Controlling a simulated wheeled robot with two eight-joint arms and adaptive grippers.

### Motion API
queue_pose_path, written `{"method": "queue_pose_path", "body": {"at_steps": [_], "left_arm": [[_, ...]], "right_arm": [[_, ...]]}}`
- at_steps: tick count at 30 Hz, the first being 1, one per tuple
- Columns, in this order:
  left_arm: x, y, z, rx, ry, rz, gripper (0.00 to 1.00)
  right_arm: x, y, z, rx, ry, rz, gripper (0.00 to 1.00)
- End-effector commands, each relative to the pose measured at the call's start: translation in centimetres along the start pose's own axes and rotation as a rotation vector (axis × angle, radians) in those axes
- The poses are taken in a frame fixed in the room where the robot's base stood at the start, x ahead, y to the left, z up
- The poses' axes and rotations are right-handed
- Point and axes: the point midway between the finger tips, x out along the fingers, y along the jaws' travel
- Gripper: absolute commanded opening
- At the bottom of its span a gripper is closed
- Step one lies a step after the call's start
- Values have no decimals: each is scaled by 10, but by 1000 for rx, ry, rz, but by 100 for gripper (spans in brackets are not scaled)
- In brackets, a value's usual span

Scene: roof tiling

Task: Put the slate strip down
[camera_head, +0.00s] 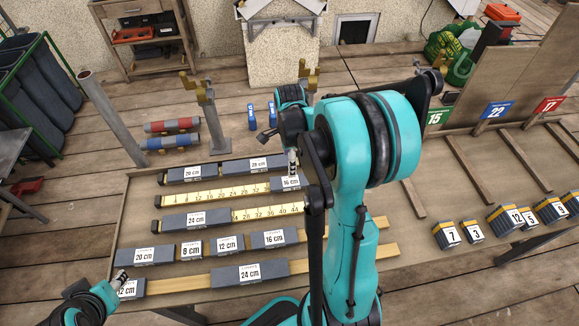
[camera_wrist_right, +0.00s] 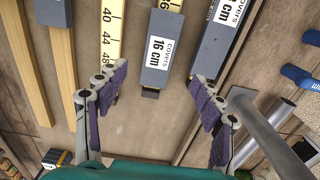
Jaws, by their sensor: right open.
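A dark grey slate strip labelled 16 cm (camera_head: 287,183) lies at the right end of the second row, against the end of a yellow ruler. It also shows in the right wrist view (camera_wrist_right: 158,62). My right gripper (camera_wrist_right: 158,76) is open, with its purple-padded fingers apart on either side of the strip's near end and nothing clamped between them. In the head view my right arm partly hides this gripper (camera_head: 293,162). My left gripper (camera_head: 121,277) is at the lower left by a 12 cm strip (camera_head: 131,290); whether it grips that strip is unclear.
The tilted board (camera_head: 140,215) bears several rows: 20 cm and 28 cm (camera_head: 258,164) strips behind, a 24 cm strip (camera_head: 195,219) on a ruler in front, more strips on wooden battens nearer. Grey posts (camera_head: 212,125) stand behind the board. Numbered strip stacks (camera_head: 447,235) sit right.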

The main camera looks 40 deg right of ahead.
Motion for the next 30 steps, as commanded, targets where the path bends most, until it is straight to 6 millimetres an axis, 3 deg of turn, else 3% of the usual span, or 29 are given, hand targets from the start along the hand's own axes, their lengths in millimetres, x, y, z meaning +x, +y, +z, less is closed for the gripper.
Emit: {"method": "queue_pose_path", "body": {"at_steps": [8,11,18,24,30], "left_arm": [[-5,0,-3,0,0,0,40],[-5,0,-3,0,0,0,40],[-5,0,-3,0,0,0,40],[-5,0,-3,0,0,0,40],[-5,0,-3,0,0,0,40]], "right_arm": [[-30,8,10,-97,-1,-28,67],[-50,24,29,-304,2,-90,67],[-97,90,84,-1062,79,-327,67],[-111,143,113,-1631,224,-516,67],[-112,170,126,-1939,349,-623,67]]}}
